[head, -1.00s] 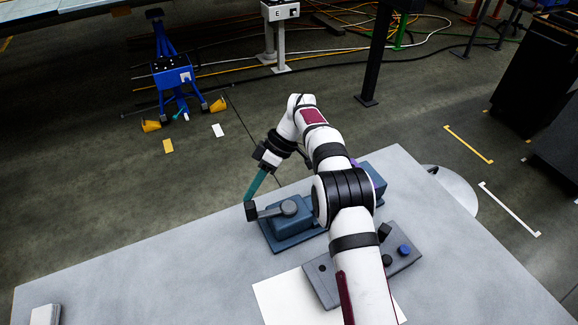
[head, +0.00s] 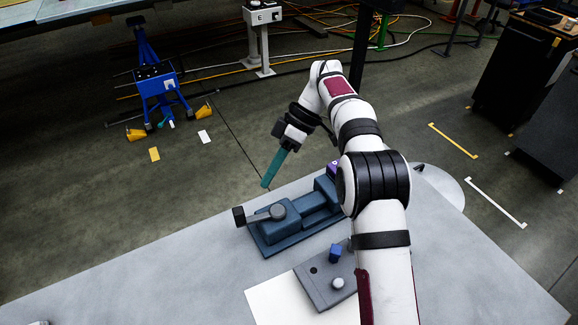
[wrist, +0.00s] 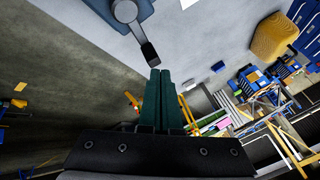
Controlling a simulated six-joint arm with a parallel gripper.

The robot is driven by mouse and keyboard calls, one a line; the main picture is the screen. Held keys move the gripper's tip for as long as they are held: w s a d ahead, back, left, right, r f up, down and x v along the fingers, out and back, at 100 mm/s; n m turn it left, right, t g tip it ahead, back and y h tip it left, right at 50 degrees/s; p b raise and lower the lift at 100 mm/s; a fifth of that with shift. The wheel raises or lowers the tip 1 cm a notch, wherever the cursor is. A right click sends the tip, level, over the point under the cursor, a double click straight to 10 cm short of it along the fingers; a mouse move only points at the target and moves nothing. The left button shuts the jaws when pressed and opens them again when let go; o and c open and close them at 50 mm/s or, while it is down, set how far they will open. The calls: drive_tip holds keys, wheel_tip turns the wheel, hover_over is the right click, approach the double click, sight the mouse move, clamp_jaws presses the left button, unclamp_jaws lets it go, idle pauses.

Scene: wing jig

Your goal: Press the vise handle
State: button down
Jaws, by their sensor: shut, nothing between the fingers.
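The blue-grey vise (head: 285,232) sits on the grey table, partly behind my arm. Its handle is a grey lever (head: 258,216) with a round pivot and a black end block (head: 239,217), pointing left past the vise body. In the wrist view the lever (wrist: 136,26) comes down from the top, its black end (wrist: 150,53) appearing just above my fingertips. My gripper (head: 266,186) has long teal fingers, shut and empty, pointing down and left. In the head view its tips are above and right of the black end, apart from it. The fingers also show in the wrist view (wrist: 162,75).
A grey plate (head: 318,292) with a blue peg (head: 335,252) and a pale knob (head: 338,284) lies in front of the vise, on a white sheet (head: 270,303).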

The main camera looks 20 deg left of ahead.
drive_tip(key=shift+w+d+r, duration=0.1)
drive_tip(key=shift+d+r, duration=0.3)
drive_tip(key=shift+d, duration=0.25)
drive_tip(key=shift+w+d+r, duration=0.15)
drive_tip(key=shift+d+r, duration=0.3)
drive_tip(key=shift+d, duration=0.25)
drive_tip(key=shift+w+d+r, duration=0.1)
drive_tip(key=shift+d+r, duration=0.3)
drive_tip(key=shift+d, duration=0.25)
drive_tip(key=s+d+r+m+t+h, duration=0.1)
drive_tip(key=s+d+r+m+t, duration=0.15)
drive_tip(key=s+d+m, duration=0.45)
drive_tip(key=s+d+r+m+t, duration=0.1)
drive_tip(key=s+d+r+m, duration=0.3)
drive_tip(key=s+d+m, duration=0.25)
drive_tip(key=s+d+f+m+t+h, duration=0.1)
drive_tip(key=s+d+f+m, duration=0.1)
drive_tip(key=s+m, duration=0.3)
drive_tip(key=s+d+f+m+t, duration=0.1)
drive_tip(key=s+d+f+m, duration=0.2)
drive_tip(key=s+m, duration=0.3)
drive_tip(key=s+f, duration=0.1)
drive_tip(key=s, duration=0.3)
drive_tip(key=shift+d+f+h, duration=0.3)
drive_tip(key=shift+f+h, duration=0.1)
drive_tip(key=shift+m, duration=0.25)
